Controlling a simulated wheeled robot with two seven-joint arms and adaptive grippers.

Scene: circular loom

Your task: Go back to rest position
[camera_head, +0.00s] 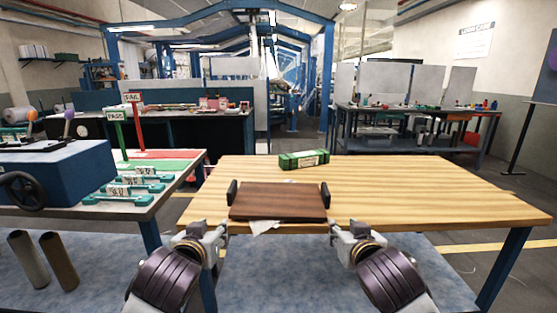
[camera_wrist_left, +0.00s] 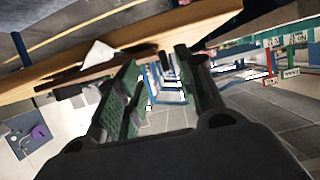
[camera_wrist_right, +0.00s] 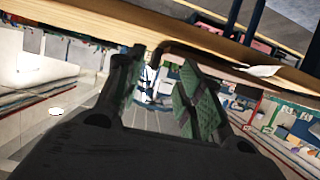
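My left gripper (camera_head: 222,229) is at the front edge of the wooden table (camera_head: 430,190), left of a brown board (camera_head: 278,201) with black end handles. In the left wrist view its green-padded fingers (camera_wrist_left: 160,95) stand apart with nothing between them. My right gripper (camera_head: 334,228) is at the same edge, just right of the board. In the right wrist view its fingers (camera_wrist_right: 160,95) are also apart and empty. Neither gripper appears to hold the board.
A green box (camera_head: 303,159) lies on the table behind the board. A white paper piece (camera_head: 264,227) hangs at the front edge. At left, a side table holds a blue machine (camera_head: 60,170) and several green fixtures (camera_head: 125,192). The table's right side is clear.

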